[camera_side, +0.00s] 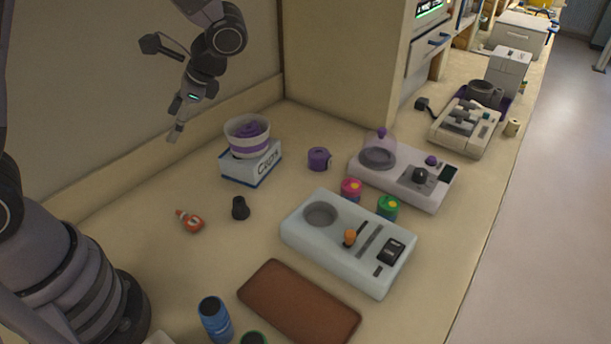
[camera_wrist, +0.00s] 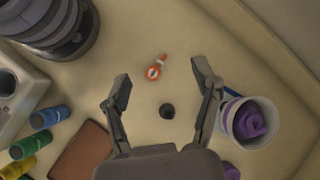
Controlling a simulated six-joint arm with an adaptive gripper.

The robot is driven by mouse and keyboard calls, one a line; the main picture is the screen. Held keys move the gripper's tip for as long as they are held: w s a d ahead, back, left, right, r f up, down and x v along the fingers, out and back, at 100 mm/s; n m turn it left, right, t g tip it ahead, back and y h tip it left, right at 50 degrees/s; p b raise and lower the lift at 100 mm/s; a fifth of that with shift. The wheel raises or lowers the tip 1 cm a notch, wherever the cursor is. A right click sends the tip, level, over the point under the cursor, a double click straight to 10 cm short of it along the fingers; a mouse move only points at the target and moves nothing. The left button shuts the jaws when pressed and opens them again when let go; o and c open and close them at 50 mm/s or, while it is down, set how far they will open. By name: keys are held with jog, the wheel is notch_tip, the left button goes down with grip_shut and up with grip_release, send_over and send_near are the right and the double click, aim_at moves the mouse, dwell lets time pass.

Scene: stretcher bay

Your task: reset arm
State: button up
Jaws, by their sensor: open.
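My gripper (camera_side: 177,131) is raised above the left side of the counter in the side view, clear of every object. In the wrist view my gripper (camera_wrist: 163,85) has its two fingers spread wide with nothing between them. Below it on the counter lie a small orange-red bottle with a white label (camera_side: 190,221), also in the wrist view (camera_wrist: 154,71), and a small black knob-like piece (camera_side: 240,208), which also shows in the wrist view (camera_wrist: 167,111).
A white bowl with purple contents (camera_side: 247,137) stands on a white box (camera_side: 250,165). A purple jar (camera_side: 319,158), two white devices (camera_side: 345,240) (camera_side: 402,174), a brown pad (camera_side: 299,302) and a blue can (camera_side: 214,319) stand around. A wall runs behind.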

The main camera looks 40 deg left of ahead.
jog(key=s+d+r+n+t+h, duration=0.2)
jog(key=s+r+n+t+h, duration=0.4)
jog(key=s+r+t, duration=0.3)
jog(key=s+r+n, duration=0.1)
jog(key=s+r, duration=0.3)
jog(key=r, duration=0.1)
jog(key=shift+s+r, duration=0.35)
jog(key=shift+s, duration=0.05)
jog(key=shift+d, duration=0.1)
jog(key=shift+o, duration=0.6)
